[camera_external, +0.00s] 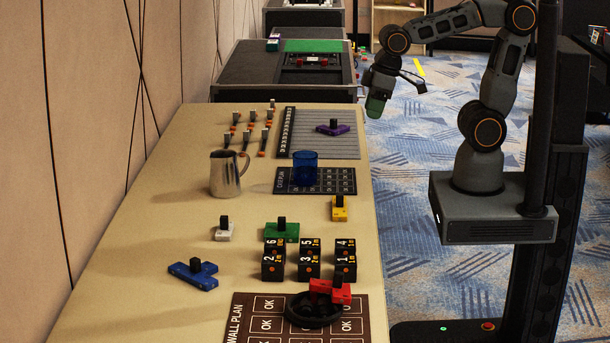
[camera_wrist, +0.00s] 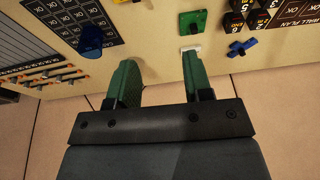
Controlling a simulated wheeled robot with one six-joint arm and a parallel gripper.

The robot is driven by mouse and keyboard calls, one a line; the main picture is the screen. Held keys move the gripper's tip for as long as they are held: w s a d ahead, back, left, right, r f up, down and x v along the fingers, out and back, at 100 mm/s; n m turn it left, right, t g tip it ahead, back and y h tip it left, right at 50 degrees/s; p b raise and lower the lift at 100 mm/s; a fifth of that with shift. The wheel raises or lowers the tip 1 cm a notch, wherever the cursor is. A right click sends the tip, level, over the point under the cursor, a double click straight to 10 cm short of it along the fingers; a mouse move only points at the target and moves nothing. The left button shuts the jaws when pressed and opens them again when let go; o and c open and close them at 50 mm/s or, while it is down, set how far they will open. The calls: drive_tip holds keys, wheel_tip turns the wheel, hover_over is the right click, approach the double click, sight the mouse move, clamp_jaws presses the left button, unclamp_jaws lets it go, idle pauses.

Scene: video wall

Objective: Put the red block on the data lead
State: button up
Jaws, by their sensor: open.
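The red block (camera_external: 331,291) has a black knob on top. It overlaps the far right rim of a black coil (camera_external: 313,318), which looks like the data lead, and seems to rest on it; the exact contact is hard to tell. The coil lies on the dark wall-plan board (camera_external: 248,304) at the near end of the table. My gripper (camera_external: 377,106) hangs with green fingers by the table's far right edge, well away from the red block. In the wrist view my gripper (camera_wrist: 158,62) is open and empty. The red block and coil are not in that view.
Several numbered black cubes (camera_external: 309,265) stand just behind the coil. Green (camera_external: 289,232), yellow (camera_external: 340,213), white (camera_external: 223,235) and blue (camera_external: 194,276) blocks lie around. A blue cup (camera_external: 304,168) and metal mug (camera_external: 225,174) stand farther back. The table's left-near part is clear.

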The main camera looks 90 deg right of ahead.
drive_tip(key=s+d, duration=0.1)
drive_tip(key=s+d+f, duration=0.1)
drive_tip(key=s, duration=0.1)
drive_tip(key=s+d+f, duration=0.1)
drive_tip(key=shift+s+f, duration=0.2)
drive_tip(key=shift+r, duration=0.35)
drive_tip(key=shift+o, duration=0.5)
idle(0.7)
